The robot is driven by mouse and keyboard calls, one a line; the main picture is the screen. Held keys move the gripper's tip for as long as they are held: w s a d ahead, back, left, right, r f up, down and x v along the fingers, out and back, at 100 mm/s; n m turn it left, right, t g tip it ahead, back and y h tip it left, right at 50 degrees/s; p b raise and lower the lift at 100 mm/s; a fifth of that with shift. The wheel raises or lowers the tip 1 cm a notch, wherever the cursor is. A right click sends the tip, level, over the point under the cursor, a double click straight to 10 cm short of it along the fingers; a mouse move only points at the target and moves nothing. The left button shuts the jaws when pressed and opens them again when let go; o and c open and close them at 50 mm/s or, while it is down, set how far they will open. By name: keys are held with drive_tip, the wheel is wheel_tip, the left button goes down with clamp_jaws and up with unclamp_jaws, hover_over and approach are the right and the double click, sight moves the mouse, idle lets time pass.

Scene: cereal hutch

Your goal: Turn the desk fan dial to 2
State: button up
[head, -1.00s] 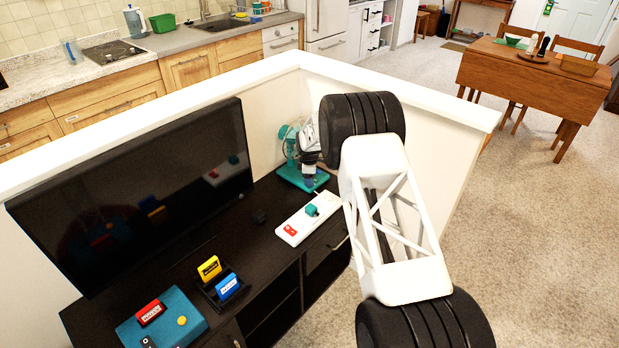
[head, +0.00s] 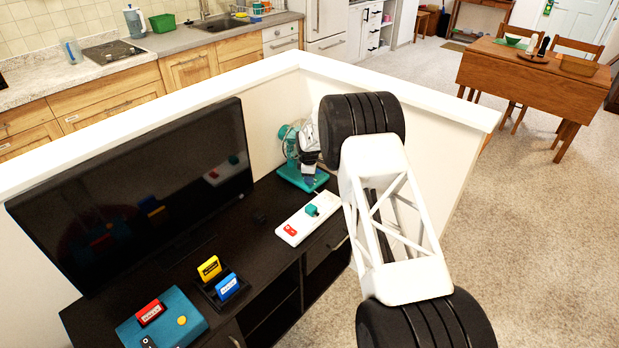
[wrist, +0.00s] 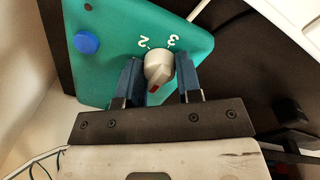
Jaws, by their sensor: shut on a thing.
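The desk fan (head: 290,140) stands at the back right corner of the dark cabinet top, with a teal base (head: 292,177). In the wrist view its teal base (wrist: 110,75) fills the upper middle. A light grey dial (wrist: 158,66) sits on it, with a red mark on the side toward my gripper. White numerals 2 and 3 show on the far side of the dial. My gripper (wrist: 159,76) has its blue fingers on either side of the dial, shut on it. In the head view my gripper (head: 309,180) is small and partly hidden by my arm.
A blue round button (wrist: 87,43) is on the fan base. A white power strip (head: 308,219) with a teal plug and red switch lies in front. The television (head: 130,190) stands left. A teal box (head: 165,322) and several cartridges are nearer. A white low wall borders the cabinet.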

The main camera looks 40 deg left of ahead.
drive_tip(key=shift+m, duration=2.7)
drive_tip(key=shift+a, duration=0.1)
drive_tip(key=shift+r, duration=0.1)
drive_tip(key=o, duration=0.9)
drive_tip(key=shift+o, duration=0.2)
drive_tip(key=shift+s+r, duration=0.15)
drive_tip(key=shift+r, duration=1.75)
drive_tip(key=shift+s+r, duration=0.1)
drive_tip(key=shift+r, duration=1.8)
